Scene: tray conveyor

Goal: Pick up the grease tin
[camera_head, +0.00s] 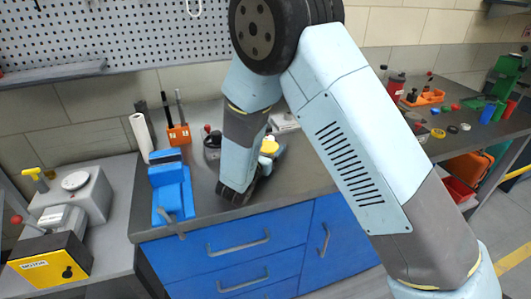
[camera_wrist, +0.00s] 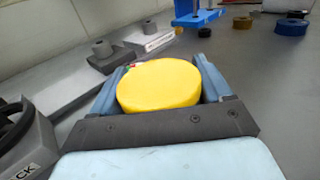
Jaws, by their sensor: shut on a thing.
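The grease tin (camera_wrist: 158,86) is a round yellow thing, seen in the wrist view between the two blue-grey fingers of my gripper (camera_wrist: 162,82). My gripper is shut on it, with a finger along each side. In the head view a small part of the yellow tin (camera_head: 269,146) shows beside my gripper (camera_head: 262,158) over the grey bench top. My arm hides much of the gripper there. I cannot tell whether the tin touches the bench.
A blue vise (camera_head: 172,188) stands left of my gripper, with an orange tool holder (camera_head: 178,135) behind it. A yellow-fronted machine (camera_head: 52,262) is at far left. The wrist view shows a grey device (camera_wrist: 22,145) close at left.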

